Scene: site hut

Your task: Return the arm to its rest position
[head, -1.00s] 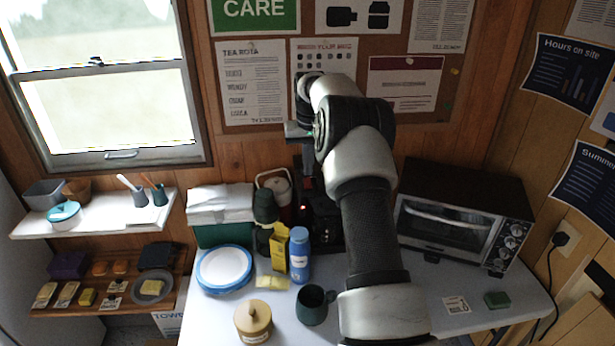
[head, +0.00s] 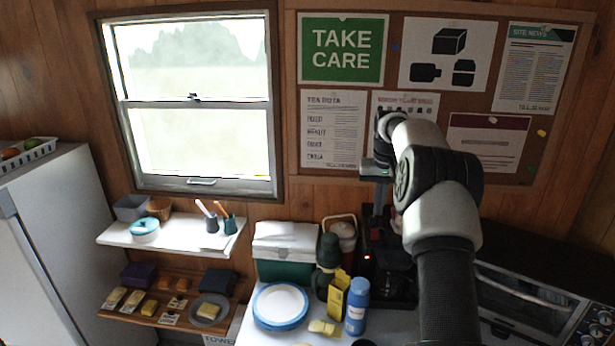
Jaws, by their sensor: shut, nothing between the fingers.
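My arm rises from the lower right of the head view, bends at a raised elbow and reaches toward the back wall. My gripper (head: 378,200) hangs at its far end, pointing down above the back of the table, near the dark coffee machine. It is small and partly lost against the dark machine behind it. It looks shut and holds nothing.
The table holds a dark coffee machine (head: 393,274), blue bottle (head: 357,308), yellow box (head: 338,294), plates (head: 280,305), green-and-white cooler (head: 287,250) and toaster oven (head: 530,300). White shelf (head: 180,237) and fridge (head: 75,250) stand left. A notice board hangs behind my arm.

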